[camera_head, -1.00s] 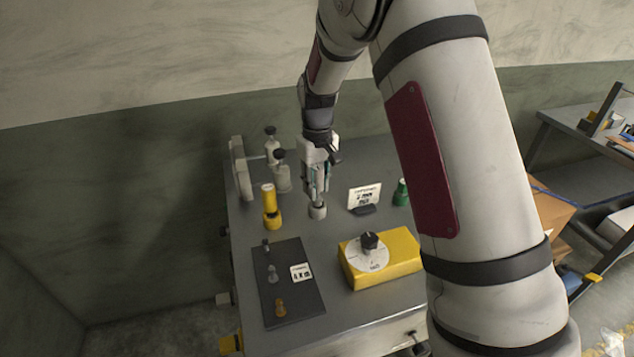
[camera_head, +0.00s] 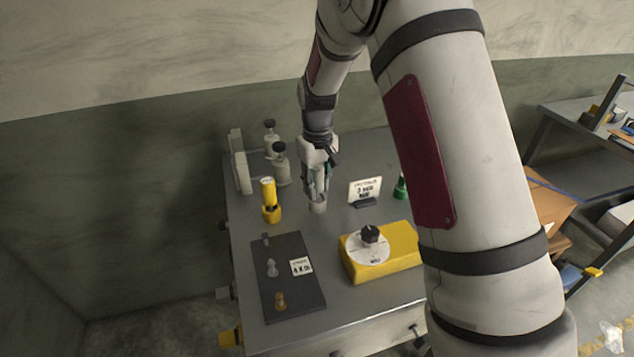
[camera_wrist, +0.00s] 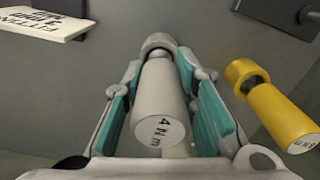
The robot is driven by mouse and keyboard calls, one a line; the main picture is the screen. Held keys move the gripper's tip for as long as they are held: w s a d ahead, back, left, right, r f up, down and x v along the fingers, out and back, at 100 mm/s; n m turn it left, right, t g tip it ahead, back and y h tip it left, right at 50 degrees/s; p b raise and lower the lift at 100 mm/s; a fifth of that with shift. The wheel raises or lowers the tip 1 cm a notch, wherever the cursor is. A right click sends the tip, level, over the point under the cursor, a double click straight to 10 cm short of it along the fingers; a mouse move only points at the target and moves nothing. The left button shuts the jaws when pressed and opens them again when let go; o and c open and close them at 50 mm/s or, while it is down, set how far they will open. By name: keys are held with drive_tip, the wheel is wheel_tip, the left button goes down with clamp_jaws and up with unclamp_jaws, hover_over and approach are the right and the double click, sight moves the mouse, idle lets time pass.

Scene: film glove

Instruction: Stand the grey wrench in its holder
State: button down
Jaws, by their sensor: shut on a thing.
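The grey wrench (camera_wrist: 160,105) is a pale grey cylinder with "4 Nm" on its end cap. My gripper (camera_wrist: 158,82) is shut on it, with teal pads on either side. The grey round holder (camera_wrist: 158,42) is at the wrench's far end in the wrist view. In the head view the holder (camera_head: 318,207) stands on the table right below my gripper (camera_head: 317,192). The wrench looks upright and in line with the holder. I cannot tell how deep its lower end sits. In the head view my fingers mostly hide the wrench.
A yellow wrench (camera_head: 268,190) stands in a yellow holder (camera_head: 271,214) to the left. A sign (camera_head: 365,190) and a green item (camera_head: 400,187) are to the right. A yellow dial box (camera_head: 395,250) and a dark mat (camera_head: 300,292) with several bits are in front. Bottles (camera_head: 281,165) stand behind.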

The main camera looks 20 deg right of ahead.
sight(317, 167)
drive_tip(key=shift+f, duration=0.45)
drive_tip(key=c, duration=1.2)
unclamp_jaws()
drive_tip(key=shift+r, duration=0.1)
wheel_tip(317, 167, up, 11)
drive_tip(key=shift+f, duration=0.1)
drive_tip(key=shift+r, duration=0.5)
